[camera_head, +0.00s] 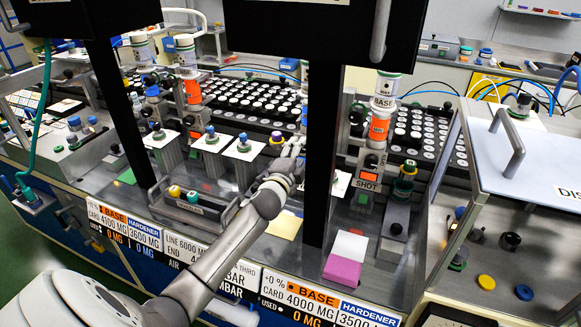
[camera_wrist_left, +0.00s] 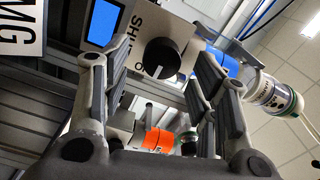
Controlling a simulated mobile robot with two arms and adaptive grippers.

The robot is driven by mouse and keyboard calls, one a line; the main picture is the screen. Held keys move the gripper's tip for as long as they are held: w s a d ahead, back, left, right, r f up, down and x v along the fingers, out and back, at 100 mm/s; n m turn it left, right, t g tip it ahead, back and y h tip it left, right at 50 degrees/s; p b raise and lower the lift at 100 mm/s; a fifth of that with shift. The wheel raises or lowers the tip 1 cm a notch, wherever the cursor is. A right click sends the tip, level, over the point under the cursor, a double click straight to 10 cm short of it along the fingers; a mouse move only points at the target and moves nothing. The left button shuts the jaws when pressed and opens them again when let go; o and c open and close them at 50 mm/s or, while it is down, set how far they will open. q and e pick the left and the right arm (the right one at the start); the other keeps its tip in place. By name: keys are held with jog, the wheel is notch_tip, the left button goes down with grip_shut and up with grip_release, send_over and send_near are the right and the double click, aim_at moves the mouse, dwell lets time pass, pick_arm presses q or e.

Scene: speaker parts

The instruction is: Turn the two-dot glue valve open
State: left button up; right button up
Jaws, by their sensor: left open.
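My left gripper (camera_head: 292,150) reaches up across the bench in the head view, beside the dark upright post. In the left wrist view its two fingers (camera_wrist_left: 163,84) are apart with nothing held between them. A round black valve knob (camera_wrist_left: 162,57) with a white pointer line shows beyond and between the fingers. The knob sits on a pale plate (camera_wrist_left: 182,33) with partly covered lettering that begins "SHU" and a letter "O". The white line points downward in that view. I cannot make out two dots. The knob is not clear in the head view. My right gripper is not in view.
An orange cylinder (camera_wrist_left: 158,140) lies low in the left wrist view, and a white bottle-like part (camera_wrist_left: 270,93) is at right. In the head view, a glue station with an orange band (camera_head: 379,128) stands right of the post, and trays (camera_head: 255,105) fill the back.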

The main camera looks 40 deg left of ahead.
pick_arm(q)
jog(key=v, duration=1)
jog(key=shift+s, duration=0.2)
